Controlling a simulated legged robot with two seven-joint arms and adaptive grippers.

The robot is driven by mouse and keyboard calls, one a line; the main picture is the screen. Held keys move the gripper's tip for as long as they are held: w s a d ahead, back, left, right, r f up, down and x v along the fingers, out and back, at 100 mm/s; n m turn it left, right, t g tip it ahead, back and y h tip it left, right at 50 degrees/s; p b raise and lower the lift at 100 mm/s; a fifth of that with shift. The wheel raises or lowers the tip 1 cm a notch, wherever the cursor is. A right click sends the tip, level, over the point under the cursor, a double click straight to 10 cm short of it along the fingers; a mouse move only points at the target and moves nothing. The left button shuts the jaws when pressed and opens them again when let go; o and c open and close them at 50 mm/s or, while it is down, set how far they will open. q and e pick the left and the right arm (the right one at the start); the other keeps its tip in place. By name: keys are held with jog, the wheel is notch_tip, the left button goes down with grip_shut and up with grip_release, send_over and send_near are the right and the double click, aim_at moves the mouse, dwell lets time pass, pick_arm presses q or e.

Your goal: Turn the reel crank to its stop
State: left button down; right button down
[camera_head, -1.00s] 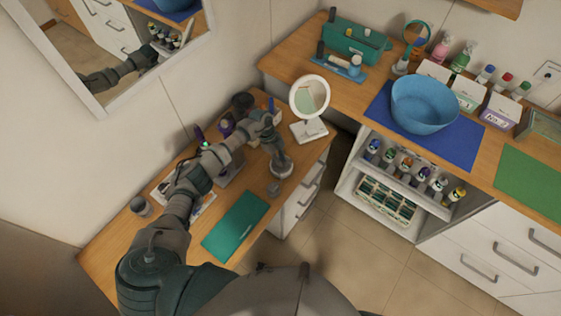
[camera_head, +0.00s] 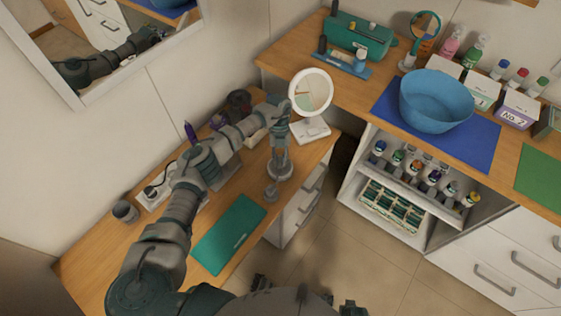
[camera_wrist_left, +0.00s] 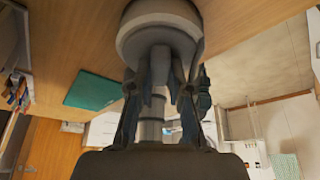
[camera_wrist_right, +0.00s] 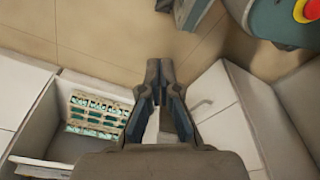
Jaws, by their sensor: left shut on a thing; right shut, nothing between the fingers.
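The reel (camera_head: 279,172) is a grey round body near the right edge of the wooden desk, below the round mirror. It shows as a large grey disc (camera_wrist_left: 158,30) at the top of the left wrist view. My left gripper (camera_head: 279,152) points down over it. Its fingers are shut on a grey upright post (camera_wrist_left: 152,105), which I take for the crank handle; the fingers hide part of it. A small grey knob (camera_head: 270,191) stands just in front of the reel. My right gripper (camera_wrist_right: 163,75) is shut and empty above the floor, away from the desk.
The white round mirror (camera_head: 311,92) stands close behind the reel. A green mat (camera_head: 229,234) lies in front on the desk, and a dark cup (camera_head: 125,211) stands at left. Floor (camera_head: 345,250) between the units is clear.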

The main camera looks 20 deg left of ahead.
pick_arm(q)
jog(key=m+y+b, duration=0.1)
jog(key=m, duration=0.1)
jog(key=m+b, duration=0.1)
jog(key=m, duration=0.1)
jog(key=shift+d+f+m+y+b, duration=0.15)
jog(key=shift+m+y+b, duration=0.6)
jog(key=shift+m+y, duration=0.05)
jog(key=shift+m, duration=0.5)
pick_arm(e)
jog(key=w+r, duration=0.3)
jog(key=r, duration=0.7)
jog(key=shift+w+a+r, duration=0.15)
jog(key=shift+w+a, duration=0.05)
jog(key=shift+w, duration=0.05)
jog(key=shift+r, duration=0.1)
jog(key=shift+w+r, duration=0.1)
jog(key=shift+r, duration=0.05)
pick_arm(q)
jog(key=c, duration=1.1)
grip_release()
jog(key=v, duration=1.2)
jog(key=shift+w+d, duration=0.1)
